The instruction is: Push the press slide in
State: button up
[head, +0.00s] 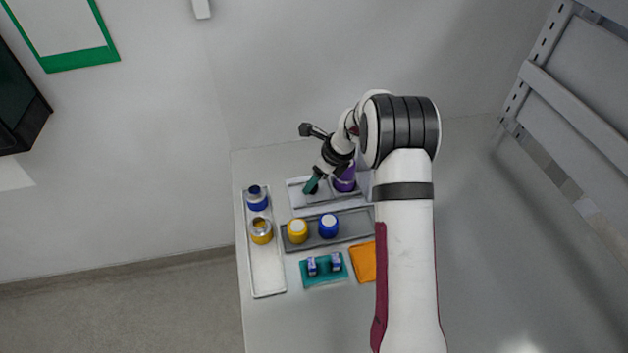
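My gripper (314,183) reaches down over the left part of a light metal tray-like fixture (297,197) at the back of the table. A dark teal part shows at its tip; I cannot tell whether this is the fingers or something they touch. A purple cylinder (344,183) stands on the fixture just right of the gripper, partly hidden by my wrist. I cannot make out the press slide for certain; it may belong to this fixture, whose right end is hidden by my arm.
A white tray (267,283) on the left holds a blue-and-metal (257,198) and a yellow-and-metal cylinder (261,231). A grey tray (352,221) holds yellow (297,231) and blue (328,226) jars. A teal block (323,272) and orange pad (363,262) lie in front.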

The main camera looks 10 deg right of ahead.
jog(key=shift+x, duration=0.8)
grip_shut()
dwell(0.9)
